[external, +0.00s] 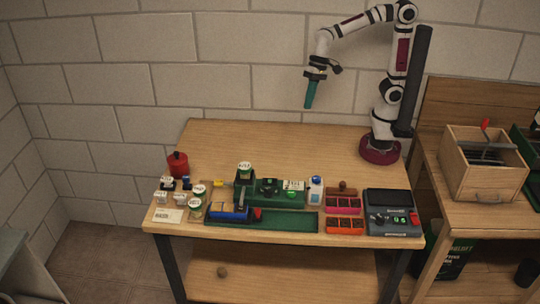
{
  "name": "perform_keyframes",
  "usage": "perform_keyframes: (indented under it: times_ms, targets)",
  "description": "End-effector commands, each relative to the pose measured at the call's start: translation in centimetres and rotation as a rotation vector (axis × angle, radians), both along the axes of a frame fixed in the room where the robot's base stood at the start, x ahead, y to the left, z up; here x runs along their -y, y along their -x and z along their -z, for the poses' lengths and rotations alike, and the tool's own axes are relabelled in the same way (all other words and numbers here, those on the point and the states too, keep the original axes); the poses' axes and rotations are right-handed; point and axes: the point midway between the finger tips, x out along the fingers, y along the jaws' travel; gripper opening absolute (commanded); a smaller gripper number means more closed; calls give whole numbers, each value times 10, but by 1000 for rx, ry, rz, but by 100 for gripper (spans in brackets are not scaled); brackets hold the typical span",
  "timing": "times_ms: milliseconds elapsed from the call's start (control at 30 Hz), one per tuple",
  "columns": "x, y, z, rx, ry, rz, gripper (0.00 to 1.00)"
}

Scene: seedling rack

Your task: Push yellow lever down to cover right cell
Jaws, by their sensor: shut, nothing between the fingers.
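My gripper (308,103) has teal fingers. It is shut and empty, high above the back of the table and well clear of everything on it. A small yellow piece (219,184) sits on the table left of the dark green rack (265,194); it may be the lever, but it is too small to tell. The rack carries a dark knob-like part, a bright green spot and a white label (293,185). The rack's cells are too small to make out, so I cannot tell whether the right one is covered.
A green tray (290,222) with a blue block (230,211) lies in front. A red can (178,164) and several labelled jars stand left. A bottle (316,190), pink tray (343,206), orange tray (345,226) and grey device (390,213) are right. The table's back is clear.

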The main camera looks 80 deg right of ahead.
Motion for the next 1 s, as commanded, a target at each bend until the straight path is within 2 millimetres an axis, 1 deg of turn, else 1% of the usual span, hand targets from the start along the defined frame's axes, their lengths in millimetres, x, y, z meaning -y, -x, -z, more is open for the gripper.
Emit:
perform_keyframes:
  times_ms: [33,67,100,167,200,267,300,367,400,500,600,700,800,900,1000]
  targets:
    - [-10,-21,1,8,-22,32,0]
    - [-17,-34,0,16,-41,59,0]
    - [-26,-52,1,25,-64,96,0]
    - [-40,-78,3,37,-100,150,0]
    - [-50,-96,4,45,-127,186,0]
    - [-65,-122,8,55,-167,243,0]
    - [-75,-138,12,60,-194,283,0]
    - [-92,-162,18,66,-239,342,0]
    - [-103,-178,23,69,-270,383,0]
    - [-131,-215,38,72,-347,485,0]
    - [-157,-245,55,70,-422,584,0]
    - [-176,-266,70,65,-482,662,0]
    - [-188,-278,80,60,-522,713,0]
    - [-193,-284,85,58,-541,738,0]
    - [-194,-285,85,58,-546,743,0]
